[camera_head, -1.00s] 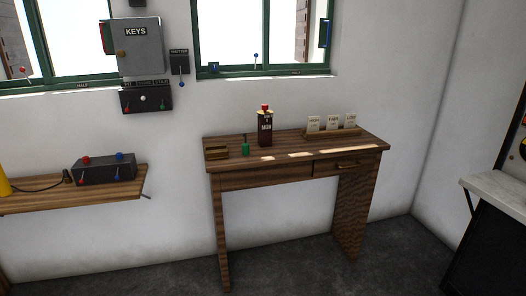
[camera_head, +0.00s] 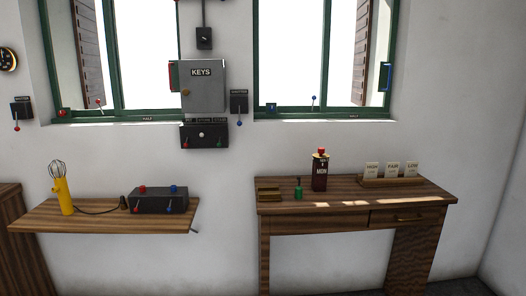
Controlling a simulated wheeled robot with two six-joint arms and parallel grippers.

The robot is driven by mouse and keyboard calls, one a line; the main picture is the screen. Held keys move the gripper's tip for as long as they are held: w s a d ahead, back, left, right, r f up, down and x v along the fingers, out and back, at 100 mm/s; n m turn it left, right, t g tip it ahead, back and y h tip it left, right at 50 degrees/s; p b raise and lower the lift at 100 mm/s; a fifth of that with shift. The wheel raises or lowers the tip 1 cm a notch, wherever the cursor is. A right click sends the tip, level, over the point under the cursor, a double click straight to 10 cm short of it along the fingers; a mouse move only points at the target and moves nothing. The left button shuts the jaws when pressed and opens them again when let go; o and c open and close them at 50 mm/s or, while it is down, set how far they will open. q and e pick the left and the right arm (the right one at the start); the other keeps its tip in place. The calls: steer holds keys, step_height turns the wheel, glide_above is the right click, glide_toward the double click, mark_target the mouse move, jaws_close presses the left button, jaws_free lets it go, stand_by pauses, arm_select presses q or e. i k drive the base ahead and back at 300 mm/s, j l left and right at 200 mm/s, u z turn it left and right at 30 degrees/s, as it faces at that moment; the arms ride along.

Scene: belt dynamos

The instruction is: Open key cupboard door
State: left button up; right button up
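The key cupboard (camera_head: 204,89) is a grey metal box labelled KEYS, fixed to the white wall between two green-framed windows. Its front door looks shut. A small brownish round knob (camera_head: 186,93) sits at the left side of the door. A red part (camera_head: 172,76) shows at the cupboard's left edge. Neither of my grippers is in the head view.
Below the cupboard is a black switch box (camera_head: 204,135), with a black lever switch (camera_head: 239,103) to its right. A wooden desk (camera_head: 350,222) stands at right.

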mark_target(202, 87)
steer(key=i+j+z, duration=0.1)
steer(key=i, duration=0.4)
steer(key=i+j+z, duration=0.1)
steer(key=i, duration=0.4)
